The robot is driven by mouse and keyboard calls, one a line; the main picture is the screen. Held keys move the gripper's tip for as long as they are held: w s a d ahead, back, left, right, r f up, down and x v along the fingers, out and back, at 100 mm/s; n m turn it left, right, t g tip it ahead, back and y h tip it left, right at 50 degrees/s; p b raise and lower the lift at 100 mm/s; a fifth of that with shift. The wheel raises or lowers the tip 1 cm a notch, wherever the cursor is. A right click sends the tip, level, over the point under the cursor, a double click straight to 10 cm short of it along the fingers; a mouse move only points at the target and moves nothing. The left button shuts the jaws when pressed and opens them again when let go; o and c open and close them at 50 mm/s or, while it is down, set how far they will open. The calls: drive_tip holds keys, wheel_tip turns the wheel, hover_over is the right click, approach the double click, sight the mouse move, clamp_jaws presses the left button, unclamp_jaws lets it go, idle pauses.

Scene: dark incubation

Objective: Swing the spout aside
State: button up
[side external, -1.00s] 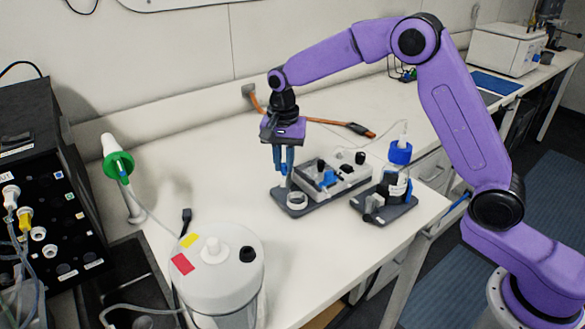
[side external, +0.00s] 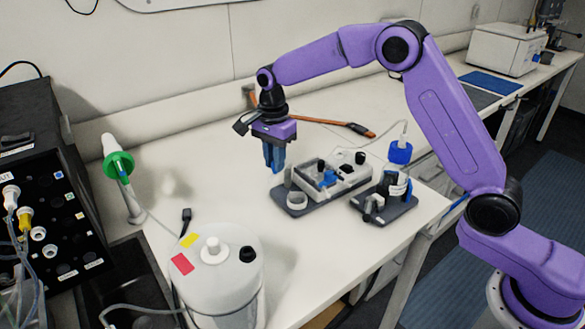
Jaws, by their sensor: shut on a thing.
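My gripper (side external: 274,168) points down in the side external view, its blue fingers closed together. It is just left of the small device (side external: 335,178) with the white box top, black knobs and a blue part. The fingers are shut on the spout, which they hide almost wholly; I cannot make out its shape.
A second dark stand (side external: 385,207) with a blue-capped bottle (side external: 400,152) is to the right. A white round vessel (side external: 220,285) stands at the front.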

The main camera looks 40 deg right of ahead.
drive_tip(key=shift+w, duration=0.1)
drive_tip(key=m, duration=0.1)
drive_tip(key=w+m, duration=0.1)
drive_tip(key=m, duration=0.1)
drive_tip(key=shift+a, duration=0.1)
idle(0.3)
drive_tip(key=shift+w, duration=0.1)
drive_tip(key=shift+w+m, duration=0.3)
drive_tip(key=shift+m, duration=0.4)
drive_tip(key=shift+w+m, duration=0.3)
drive_tip(key=shift+m, duration=0.4)
drive_tip(key=o, duration=0.6)
